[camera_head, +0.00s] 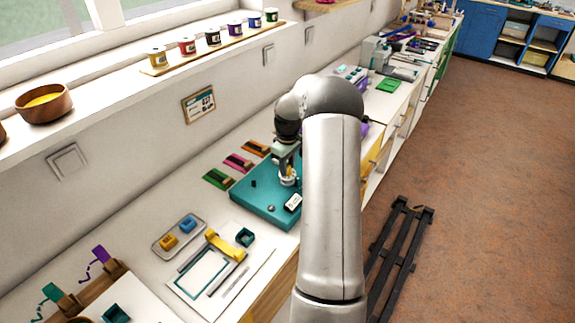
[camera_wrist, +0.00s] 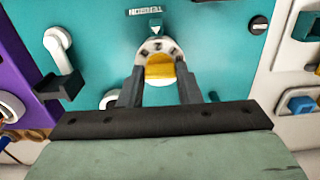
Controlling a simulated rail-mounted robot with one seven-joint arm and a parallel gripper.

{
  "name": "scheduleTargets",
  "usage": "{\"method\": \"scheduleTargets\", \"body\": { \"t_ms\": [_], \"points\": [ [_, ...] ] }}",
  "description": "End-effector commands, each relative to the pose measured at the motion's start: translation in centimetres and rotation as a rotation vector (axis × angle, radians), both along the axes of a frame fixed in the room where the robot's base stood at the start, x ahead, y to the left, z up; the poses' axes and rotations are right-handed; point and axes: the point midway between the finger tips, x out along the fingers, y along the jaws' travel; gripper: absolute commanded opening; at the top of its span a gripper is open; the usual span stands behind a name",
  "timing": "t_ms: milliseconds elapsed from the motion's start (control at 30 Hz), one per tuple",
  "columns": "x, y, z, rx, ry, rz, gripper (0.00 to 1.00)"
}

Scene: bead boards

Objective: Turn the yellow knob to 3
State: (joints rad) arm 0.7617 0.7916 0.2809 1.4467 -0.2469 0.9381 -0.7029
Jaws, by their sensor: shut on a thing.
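The yellow knob (camera_wrist: 160,68) sits on a white round dial (camera_wrist: 152,47) on the teal board (camera_wrist: 215,45) in the wrist view. My gripper (camera_wrist: 160,80) is shut on the knob, one dark finger at each side. The dial's numbers are too small to read, so I cannot tell the knob's setting. In the head view my gripper (camera_head: 288,180) reaches down over the teal board (camera_head: 252,197); the knob is not clear there.
A white lever (camera_wrist: 58,48) and a black block stand left of the knob. In the head view, a tray with yellow and blue blocks (camera_head: 180,236) and a yellow-handled frame (camera_head: 225,247) lie nearer on the counter.

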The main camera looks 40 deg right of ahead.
Motion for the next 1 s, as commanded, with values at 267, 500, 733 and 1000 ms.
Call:
{"method": "scheduleTargets", "body": {
  "t_ms": [267,500,733,1000],
  "points": [
    [0.04,0.04,-0.14,-0.001,0.0,-0.125,0.08],
    [0.06,0.05,-0.19,-0.002,0.0,-0.322,0.08],
    [0.06,0.05,-0.09,-0.001,-0.001,-0.514,0.08],
    [0.06,0.02,-0.01,-0.001,-0.001,-0.686,0.08]
  ]
}}
